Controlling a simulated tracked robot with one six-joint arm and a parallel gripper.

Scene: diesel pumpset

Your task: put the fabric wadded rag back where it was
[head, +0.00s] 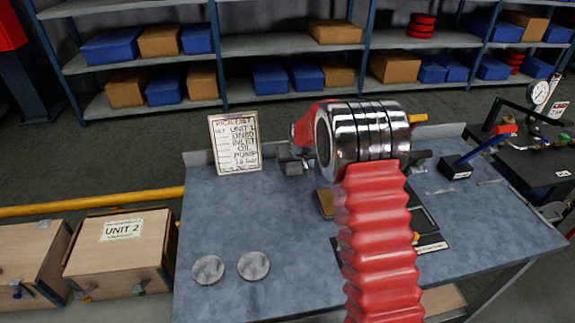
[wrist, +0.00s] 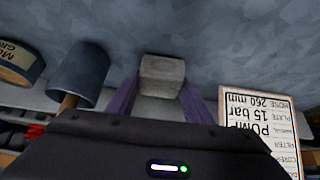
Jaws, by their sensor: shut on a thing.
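In the wrist view, my gripper (wrist: 160,98) has its two purple fingers on either side of a small grey-beige, block-like wad, which I take to be the fabric wadded rag (wrist: 162,75). The fingers are shut on it. Blue-grey mottled surface shows beyond the wad; I cannot tell whether the wad touches it. In the head view, my red arm reaches over the blue-grey workbench (head: 225,215) and hides its middle. I cannot make out the rag there.
A pick-list board (head: 236,142) stands at the bench's back left. Two grey discs (head: 208,270) (head: 254,266) lie front left, with clear bench behind them. The wrist view shows a dark mallet-like tool (wrist: 80,75), a round labelled tin (wrist: 18,65) and a printed board (wrist: 258,122).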

